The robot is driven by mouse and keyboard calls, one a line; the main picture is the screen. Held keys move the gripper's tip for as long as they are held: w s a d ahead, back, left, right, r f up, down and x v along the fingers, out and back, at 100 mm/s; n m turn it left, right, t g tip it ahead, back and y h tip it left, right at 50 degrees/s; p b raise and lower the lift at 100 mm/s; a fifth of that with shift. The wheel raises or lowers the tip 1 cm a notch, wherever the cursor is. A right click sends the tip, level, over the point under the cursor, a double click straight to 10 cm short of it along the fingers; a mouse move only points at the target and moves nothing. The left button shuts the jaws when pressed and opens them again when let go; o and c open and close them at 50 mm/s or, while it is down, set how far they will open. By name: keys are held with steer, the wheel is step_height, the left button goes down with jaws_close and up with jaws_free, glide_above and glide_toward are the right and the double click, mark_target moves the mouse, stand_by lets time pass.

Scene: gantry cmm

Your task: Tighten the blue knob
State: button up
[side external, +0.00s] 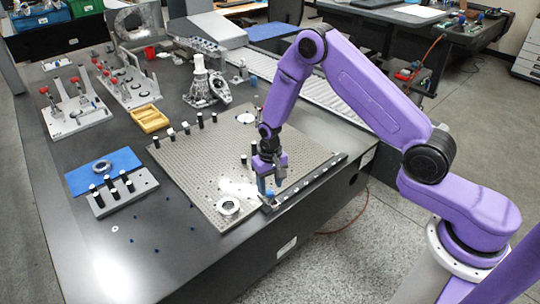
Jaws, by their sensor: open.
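My gripper (270,184) is at the right side of the perforated plate, pointing down close to the plate's right edge. A small blue piece (264,186) shows at the fingers; it may be the blue knob, but I cannot tell it from part of the gripper. The jaws are open. The perforated grey plate (215,165) lies on the dark table (150,265). A dark rail (305,184) runs along the plate's front right edge, just beside my gripper. Contact between my gripper and the blue piece is too small to make out.
A metal ring (228,206) lies on the plate's near corner. A yellow tray (149,119), a blue mat (85,178) and toggle-clamp fixtures (75,112) are further left. The table's near left is mostly clear.

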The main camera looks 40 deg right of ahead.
mark_target(270, 191)
step_height(270, 191, up, 16)
steer(key=shift+f, duration=0.2)
stand_by(0.4)
steer(key=s+a+r+n, duration=0.2)
steer(key=s+r+n, duration=0.2)
steer(key=s, duration=0.3)
steer(key=s+a+r+n, duration=0.2)
steer(key=s+r+n, duration=0.1)
steer(key=s, duration=0.4)
steer(key=s+d+r+n, duration=0.1)
steer(key=s+n, duration=0.3)
steer(key=s, duration=0.6)
steer(key=s+d+r+n, duration=0.1)
steer(key=s+d+n, duration=0.3)
steer(key=s, duration=0.5)
steer(key=shift+s+d+r, duration=0.35)
steer(key=shift+r, duration=0.05)
